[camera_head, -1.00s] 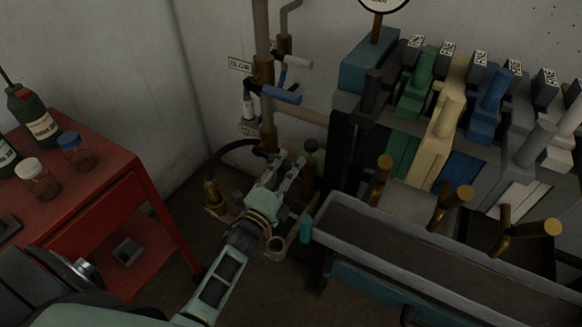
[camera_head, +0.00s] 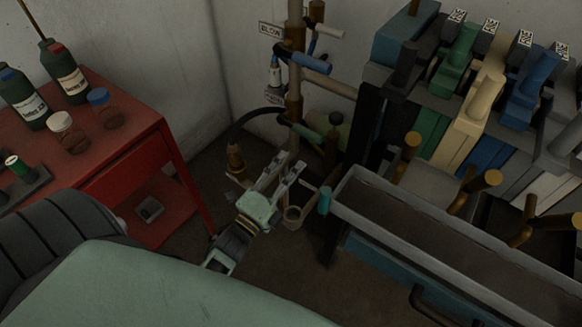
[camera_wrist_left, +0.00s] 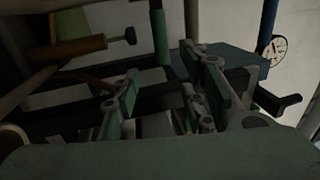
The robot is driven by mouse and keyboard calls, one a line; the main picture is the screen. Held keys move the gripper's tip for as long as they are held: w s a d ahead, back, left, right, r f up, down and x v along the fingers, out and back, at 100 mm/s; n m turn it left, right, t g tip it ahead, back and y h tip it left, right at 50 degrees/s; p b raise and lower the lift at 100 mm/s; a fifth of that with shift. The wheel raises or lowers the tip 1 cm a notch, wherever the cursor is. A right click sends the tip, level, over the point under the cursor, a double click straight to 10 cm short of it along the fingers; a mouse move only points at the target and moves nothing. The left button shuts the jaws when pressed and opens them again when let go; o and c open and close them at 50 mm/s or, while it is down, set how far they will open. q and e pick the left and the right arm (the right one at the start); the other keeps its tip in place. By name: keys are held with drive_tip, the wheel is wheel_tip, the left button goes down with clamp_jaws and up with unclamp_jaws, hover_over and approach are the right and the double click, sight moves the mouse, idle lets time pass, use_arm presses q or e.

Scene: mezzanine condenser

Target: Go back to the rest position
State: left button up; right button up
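My left gripper (camera_head: 286,168) is pale green and grey. In the head view it is in front of the brass pipework, over the dark floor left of the long trough. Its two fingers point up and away from me and stand apart. The left wrist view also shows the fingers (camera_wrist_left: 165,75) apart, with nothing visible held between them. My left arm and a large pale green link of mine fill the lower left of the head view. My right gripper is not in view.
A red cart (camera_head: 120,140) with bottles and jars stands at left. A vertical pipe (camera_head: 295,80) with blue-handled and white-handled valves is behind the gripper. A grey-rimmed trough (camera_head: 400,237) and coloured levers (camera_head: 470,115) fill the right.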

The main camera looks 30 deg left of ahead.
use_arm(q)
drive_tip(key=s+d+f+n+g+y, duration=0.1)
drive_tip(key=s+d+f+n+g, duration=0.15)
drive_tip(key=s+n+g, duration=0.75)
drive_tip(key=s+d+f+n+g+y, duration=0.15)
drive_tip(key=s+d+n+g, duration=0.25)
drive_tip(key=s+n+g, duration=0.5)
drive_tip(key=s+f+m+t, duration=0.1)
drive_tip(key=s+f+m, duration=0.15)
drive_tip(key=f, duration=2.35)
drive_tip(key=s+a+f+g, duration=0.1)
drive_tip(key=s+a+f, duration=0.1)
drive_tip(key=s+f, duration=1.5)
drive_tip(key=shift+s+a+h, duration=0.35)
drive_tip(key=shift+s, duration=0.35)
